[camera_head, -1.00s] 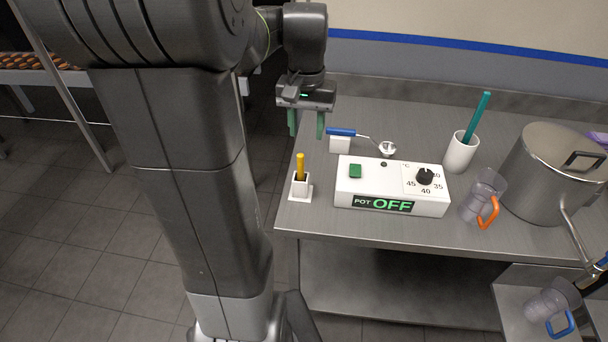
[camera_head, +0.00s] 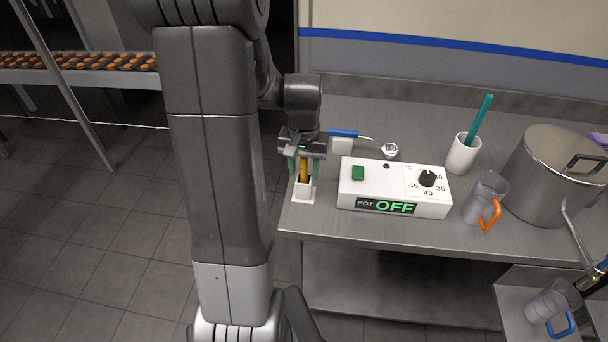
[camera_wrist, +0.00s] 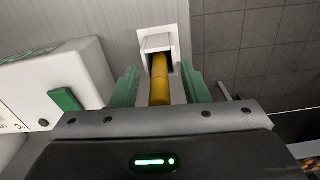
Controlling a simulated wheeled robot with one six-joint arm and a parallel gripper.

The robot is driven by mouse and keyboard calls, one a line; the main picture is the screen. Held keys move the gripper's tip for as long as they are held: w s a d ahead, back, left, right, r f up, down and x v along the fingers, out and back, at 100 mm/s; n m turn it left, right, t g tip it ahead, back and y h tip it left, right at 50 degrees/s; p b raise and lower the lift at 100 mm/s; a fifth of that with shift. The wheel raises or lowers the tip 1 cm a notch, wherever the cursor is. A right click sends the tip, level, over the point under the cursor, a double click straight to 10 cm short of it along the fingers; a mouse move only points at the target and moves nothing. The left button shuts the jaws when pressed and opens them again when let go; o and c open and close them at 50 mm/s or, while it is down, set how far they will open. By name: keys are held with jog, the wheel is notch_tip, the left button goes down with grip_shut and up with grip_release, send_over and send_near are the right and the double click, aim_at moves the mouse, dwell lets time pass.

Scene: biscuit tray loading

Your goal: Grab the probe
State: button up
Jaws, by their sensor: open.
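The probe (camera_head: 303,172) is a yellow stick standing upright in a small white holder (camera_head: 303,190) at the left front corner of the steel table. My gripper (camera_head: 306,174) is down at the probe, with its green fingers on either side of it. In the wrist view, the yellow probe (camera_wrist: 161,82) lies between the two green fingers (camera_wrist: 160,88), with a gap on each side. The gripper is open. The probe's lower end is hidden inside the white holder (camera_wrist: 158,42).
The white control box (camera_head: 395,188) reading "POT OFF" stands close to the right of the holder. Behind it is a blue-handled ladle (camera_head: 345,133). A white cup (camera_head: 461,155) with a teal stick, a clear jug (camera_head: 484,198) and a steel pot (camera_head: 545,175) stand further right.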

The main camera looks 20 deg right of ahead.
jog(key=shift+f, duration=0.1)
jog(key=shift+c, duration=0.2)
grip_shut()
